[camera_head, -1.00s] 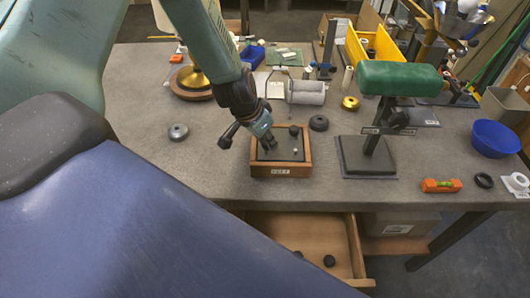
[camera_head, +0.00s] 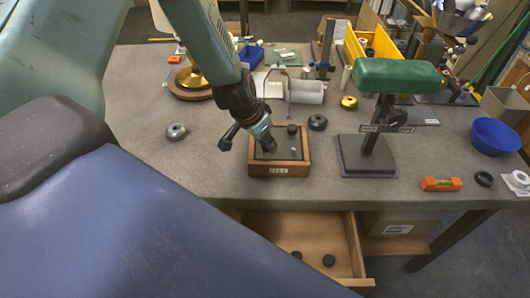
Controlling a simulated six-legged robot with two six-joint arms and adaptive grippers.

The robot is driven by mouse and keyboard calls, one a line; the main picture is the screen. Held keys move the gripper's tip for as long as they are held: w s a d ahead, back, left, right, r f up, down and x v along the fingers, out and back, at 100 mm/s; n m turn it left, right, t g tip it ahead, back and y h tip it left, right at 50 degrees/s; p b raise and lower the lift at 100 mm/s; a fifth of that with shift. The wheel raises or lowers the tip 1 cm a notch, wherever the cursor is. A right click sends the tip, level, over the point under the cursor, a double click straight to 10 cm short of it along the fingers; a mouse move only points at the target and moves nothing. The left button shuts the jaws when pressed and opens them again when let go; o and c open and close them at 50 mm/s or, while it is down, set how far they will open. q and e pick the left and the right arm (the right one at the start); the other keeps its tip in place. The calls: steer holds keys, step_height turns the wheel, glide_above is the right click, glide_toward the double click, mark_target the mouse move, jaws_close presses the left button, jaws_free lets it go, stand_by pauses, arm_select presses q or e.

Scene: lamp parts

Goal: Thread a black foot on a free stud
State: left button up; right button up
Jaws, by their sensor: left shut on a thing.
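A wooden box (camera_head: 279,170) with a dark top plate stands near the front edge of the grey table. A black foot (camera_head: 292,129) sits at the plate's back right. A small pale stud (camera_head: 293,150) stands bare toward the plate's right side. My left gripper (camera_head: 268,146) points down over the left part of the plate. It is shut on a small dark thing, probably a black foot, mostly hidden by the fingers. I cannot tell whether that thing touches a stud. Two more black feet, one at the drawer's middle (camera_head: 328,260), lie in the open drawer. My right gripper is not in view.
A grey ring (camera_head: 176,131) lies left of the box and a black ring (camera_head: 317,122) behind it. A stand with a green padded top (camera_head: 397,76) rises to the right. An orange level (camera_head: 441,184) and a blue bowl (camera_head: 495,137) are further right. The open drawer (camera_head: 312,225) juts out below.

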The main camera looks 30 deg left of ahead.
arm_select(q)
steer(key=shift+a+f, duration=0.1)
steer(key=shift+a, duration=0.05)
stand_by(0.3)
steer(key=shift+a+p, duration=0.25)
steer(key=shift+p, duration=0.15)
stand_by(0.5)
steer(key=shift+f+b, duration=0.6)
steer(key=shift+f, duration=0.05)
stand_by(1.5)
steer(key=shift+s, duration=0.1)
